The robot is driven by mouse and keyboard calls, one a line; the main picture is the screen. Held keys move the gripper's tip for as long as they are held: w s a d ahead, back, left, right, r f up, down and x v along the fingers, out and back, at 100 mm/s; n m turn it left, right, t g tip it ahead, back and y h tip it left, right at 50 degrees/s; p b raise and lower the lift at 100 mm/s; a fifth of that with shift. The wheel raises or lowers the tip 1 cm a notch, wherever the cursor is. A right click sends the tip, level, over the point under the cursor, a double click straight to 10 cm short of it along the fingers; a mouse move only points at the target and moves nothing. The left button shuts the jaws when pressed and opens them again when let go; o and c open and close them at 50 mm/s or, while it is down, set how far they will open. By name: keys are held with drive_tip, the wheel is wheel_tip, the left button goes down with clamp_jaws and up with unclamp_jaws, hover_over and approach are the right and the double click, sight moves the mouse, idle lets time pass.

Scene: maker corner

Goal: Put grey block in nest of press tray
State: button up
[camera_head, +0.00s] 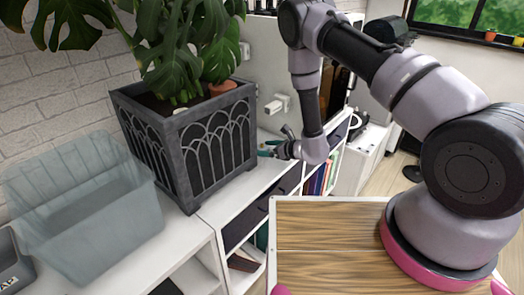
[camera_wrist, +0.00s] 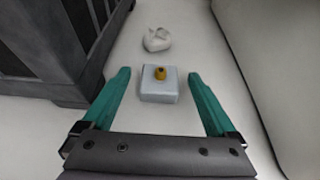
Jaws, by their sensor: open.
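The grey block (camera_wrist: 160,90) is a pale square block with a small yellow-brown knob on top. It rests on the white shelf top in the wrist view. My gripper (camera_wrist: 159,75) is open, with one teal finger on each side of the block and visible gaps between fingers and block. In the head view my gripper (camera_head: 266,149) is low over the shelf top, right of the planter; the block cannot be made out there. I cannot identify the press tray in either view.
A dark planter (camera_head: 190,140) with a leafy plant stands close left of my gripper. A translucent grey bin (camera_head: 85,215) stands farther left. A small white object (camera_wrist: 156,40) lies beyond the block. A pale upright surface (camera_wrist: 285,70) bounds the right side.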

clamp_jaws()
